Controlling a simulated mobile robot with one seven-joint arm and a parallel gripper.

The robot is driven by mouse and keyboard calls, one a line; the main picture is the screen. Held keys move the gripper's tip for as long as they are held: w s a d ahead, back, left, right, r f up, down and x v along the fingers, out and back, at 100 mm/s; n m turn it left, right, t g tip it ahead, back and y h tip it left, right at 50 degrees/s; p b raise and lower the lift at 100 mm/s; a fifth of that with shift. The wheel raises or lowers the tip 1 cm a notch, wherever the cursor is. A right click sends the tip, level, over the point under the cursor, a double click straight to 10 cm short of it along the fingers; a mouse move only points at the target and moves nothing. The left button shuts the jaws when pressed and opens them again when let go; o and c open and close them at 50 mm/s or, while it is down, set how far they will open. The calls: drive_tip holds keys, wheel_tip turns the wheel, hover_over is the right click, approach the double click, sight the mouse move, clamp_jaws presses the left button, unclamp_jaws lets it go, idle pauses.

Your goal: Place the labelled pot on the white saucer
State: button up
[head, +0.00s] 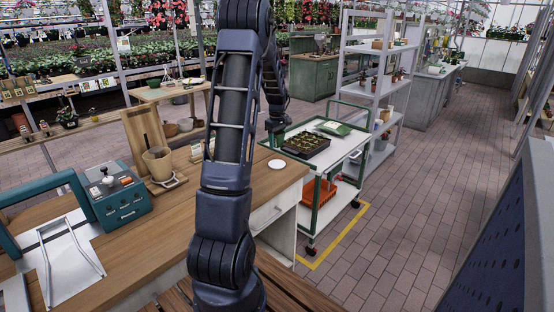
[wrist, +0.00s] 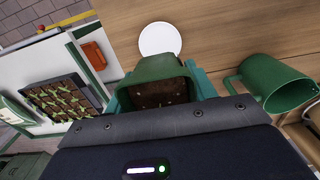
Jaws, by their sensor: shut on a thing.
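A green square pot (wrist: 154,70) with dark soil is between the teal fingers of my gripper (wrist: 158,90) in the wrist view. The gripper is shut on it. No label shows on the side I see. The white saucer (wrist: 160,38) lies flat on the wooden bench just beyond the pot, in the picture above it. The pot's rim is close to the saucer in the picture; its height above the bench cannot be told. In the head view the saucer (head: 277,164) is near the bench's far right corner, and my arm hides much of the bench.
A green mug (wrist: 275,83) is right of the pot in the wrist view. A white-topped cart (head: 340,147) with a seedling tray (head: 306,144) and an orange crate (head: 318,191) stands beside the bench. A teal box (head: 119,197) sits left on the bench.

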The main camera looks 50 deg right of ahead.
sight(277, 164)
drive_tip(key=shift+f, duration=4.75)
drive_tip(key=shift+f, duration=0.1)
drive_tip(key=o, duration=1.1)
drive_tip(key=shift+c, duration=0.2)
wheel_tip(277, 164, up, 12)
drive_tip(key=shift+r, duration=0.15)
